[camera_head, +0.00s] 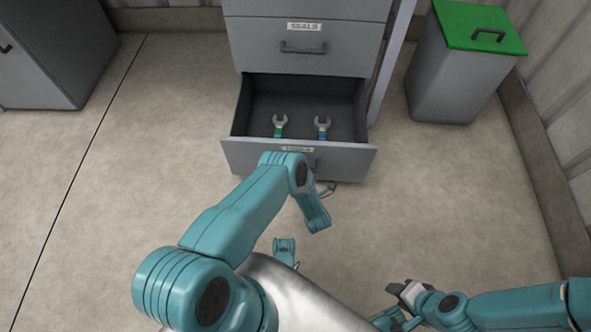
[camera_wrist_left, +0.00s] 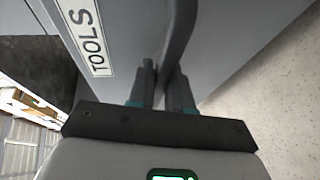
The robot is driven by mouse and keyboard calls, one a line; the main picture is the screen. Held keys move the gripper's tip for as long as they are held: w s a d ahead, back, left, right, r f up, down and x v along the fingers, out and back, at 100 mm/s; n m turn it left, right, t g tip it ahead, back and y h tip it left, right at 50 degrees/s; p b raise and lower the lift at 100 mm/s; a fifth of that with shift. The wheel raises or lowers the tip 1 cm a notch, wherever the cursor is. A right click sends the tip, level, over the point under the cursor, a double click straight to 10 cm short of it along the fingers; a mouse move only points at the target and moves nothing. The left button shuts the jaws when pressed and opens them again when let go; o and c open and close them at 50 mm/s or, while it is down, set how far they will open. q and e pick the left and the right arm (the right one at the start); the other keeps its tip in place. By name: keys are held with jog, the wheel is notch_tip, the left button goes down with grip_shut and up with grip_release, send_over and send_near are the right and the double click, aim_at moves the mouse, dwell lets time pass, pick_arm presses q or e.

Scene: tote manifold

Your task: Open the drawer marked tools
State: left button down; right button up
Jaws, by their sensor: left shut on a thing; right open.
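The tools drawer (camera_head: 240,155) is the bottom drawer of a grey cabinet and stands pulled out, its inside showing in the head view. Its white label (camera_head: 297,149) is partly covered by my left arm; in the left wrist view the label (camera_wrist_left: 90,42) reads TOOLS. My left gripper (camera_wrist_left: 161,76) is shut on the dark drawer handle (camera_wrist_left: 180,35). In the head view that grip is mostly hidden behind my arm. My right gripper (camera_head: 402,292) is open and empty at the lower right.
The seals drawer (camera_head: 303,48) above is shut. A grey bin with a green lid (camera_head: 478,26) stands right of the cabinet, by the wall. Another grey cabinet (camera_head: 50,55) stands at the upper left. The concrete floor (camera_head: 130,150) between is clear.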

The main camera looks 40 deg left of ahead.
dwell(0.4)
pick_arm(q)
jog(key=c, duration=1.1)
grip_release()
